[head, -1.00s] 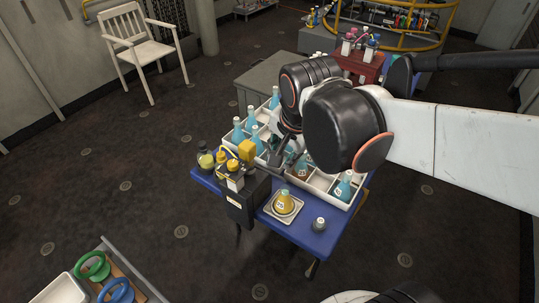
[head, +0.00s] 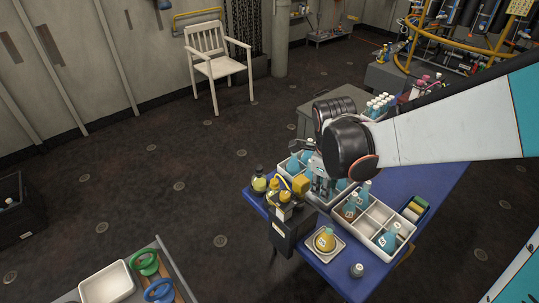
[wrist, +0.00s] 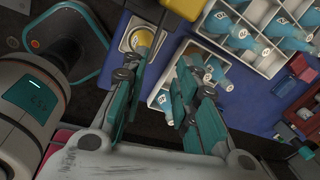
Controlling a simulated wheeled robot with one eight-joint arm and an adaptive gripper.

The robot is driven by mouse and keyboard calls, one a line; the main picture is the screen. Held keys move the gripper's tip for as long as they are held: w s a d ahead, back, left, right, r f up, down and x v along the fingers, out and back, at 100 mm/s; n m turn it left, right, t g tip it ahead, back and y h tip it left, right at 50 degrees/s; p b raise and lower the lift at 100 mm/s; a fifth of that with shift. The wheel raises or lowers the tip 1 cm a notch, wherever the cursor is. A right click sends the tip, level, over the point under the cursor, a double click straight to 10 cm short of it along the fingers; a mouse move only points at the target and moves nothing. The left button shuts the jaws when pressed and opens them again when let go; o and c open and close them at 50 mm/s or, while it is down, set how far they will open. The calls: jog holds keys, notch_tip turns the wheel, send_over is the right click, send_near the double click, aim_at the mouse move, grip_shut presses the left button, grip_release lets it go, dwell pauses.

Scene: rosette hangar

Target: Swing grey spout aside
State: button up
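My gripper (wrist: 162,65) is open in the wrist view, its two teal fingers apart with nothing between them. In the head view it hangs over the table's left part, largely hidden by my wrist. Near the table's left edge stands a dark dispenser (head: 290,232) with yellow-capped bottles (head: 284,198) and a yellow block (head: 301,184). The yellow block also shows at the top of the wrist view (wrist: 186,7), beyond the fingertips. I cannot clearly make out a grey spout. A yellow flask (head: 325,240) stands on a small white tray (head: 342,246) beside the dispenser.
White divided crates (head: 366,231) hold blue flasks (head: 389,239) on the blue table (head: 447,180), close under my gripper. A small grey jar (head: 357,270) stands at the front edge. A trolley with green (head: 145,263) and blue rings is lower left.

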aim_at(313, 207)
notch_tip(313, 207, down, 11)
jog(key=w+d+b, duration=0.1)
jog(key=b, duration=0.2)
jog(key=shift+w+b, duration=0.25)
jog(key=shift+b, duration=0.15)
jog(key=shift+d, duration=0.1)
